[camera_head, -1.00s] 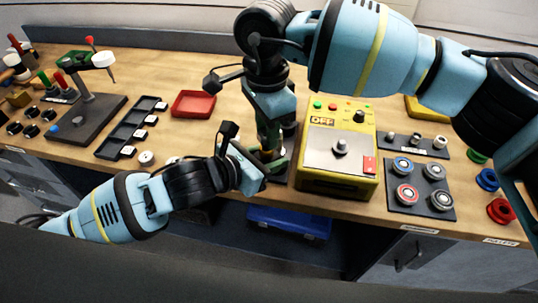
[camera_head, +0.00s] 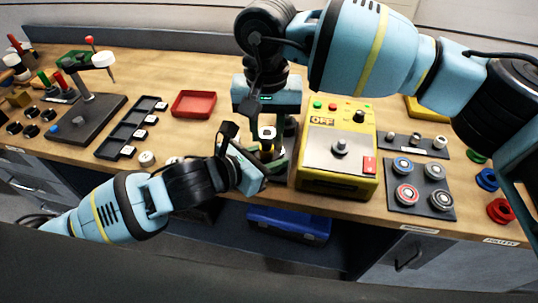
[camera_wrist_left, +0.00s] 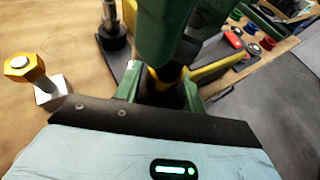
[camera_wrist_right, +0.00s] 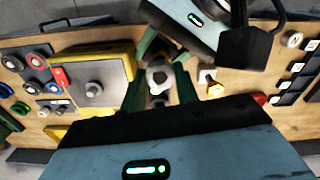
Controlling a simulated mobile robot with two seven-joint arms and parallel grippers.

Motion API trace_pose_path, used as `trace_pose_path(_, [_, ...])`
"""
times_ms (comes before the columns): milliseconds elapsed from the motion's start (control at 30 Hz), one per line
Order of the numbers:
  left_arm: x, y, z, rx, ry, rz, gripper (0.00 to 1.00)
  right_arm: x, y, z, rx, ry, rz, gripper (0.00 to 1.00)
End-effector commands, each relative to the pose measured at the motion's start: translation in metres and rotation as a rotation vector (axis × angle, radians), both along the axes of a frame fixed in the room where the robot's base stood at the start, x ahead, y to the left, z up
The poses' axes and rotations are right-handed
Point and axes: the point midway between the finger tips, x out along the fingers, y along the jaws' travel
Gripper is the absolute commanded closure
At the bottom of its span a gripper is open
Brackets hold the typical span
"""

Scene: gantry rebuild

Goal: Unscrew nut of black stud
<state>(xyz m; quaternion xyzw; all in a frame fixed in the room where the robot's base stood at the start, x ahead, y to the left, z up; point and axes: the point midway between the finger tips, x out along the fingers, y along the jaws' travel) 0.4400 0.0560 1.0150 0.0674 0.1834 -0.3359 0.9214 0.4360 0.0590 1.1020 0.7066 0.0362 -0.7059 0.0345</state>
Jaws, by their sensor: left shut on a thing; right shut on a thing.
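My left gripper (camera_wrist_left: 163,88) is shut low on a dark upright piece (camera_wrist_left: 172,98), seemingly the black stud, between its green fingers. My right gripper (camera_wrist_right: 157,84) points down above it, its green fingers shut on a grey-white nut (camera_wrist_right: 157,76) at the top. The nut also shows in the head view (camera_head: 267,132). The right fingers cover much of the stud in the left wrist view, so I cannot tell how far the nut sits on its thread.
A yellow box (camera_head: 339,170) with a knob stands close on the right. A dark pad (camera_head: 420,188) with several ringed parts lies beyond it. A red tray (camera_head: 193,104) and a black slotted rack (camera_head: 131,127) are to the left. The table's front edge is near the left gripper.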

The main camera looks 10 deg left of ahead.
Motion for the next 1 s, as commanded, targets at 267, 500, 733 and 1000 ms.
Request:
trace_pose_path(267, [0.0, -0.0008, 0.0025, -0.003, -0.005, -0.003, 1.0, 0.0002, -0.0001, 0.0008, 0.001, -0.002, 0.29, 0.93])
trace_pose_path(500, [0.0001, -0.0007, 0.0025, -0.003, -0.005, -0.001, 1.0, 0.0003, -0.0001, 0.0009, 0.001, -0.002, 0.543, 0.93])
trace_pose_path(733, [0.0001, -0.0006, 0.0025, -0.003, -0.005, -0.001, 1.0, 0.0003, -0.0002, 0.001, -0.001, -0.003, 0.74, 0.93])
trace_pose_path(1000, [0.0001, -0.0006, 0.0025, -0.003, -0.005, -0.001, 1.0, 0.0004, -0.0004, 0.001, -0.001, -0.003, 0.772, 0.93])
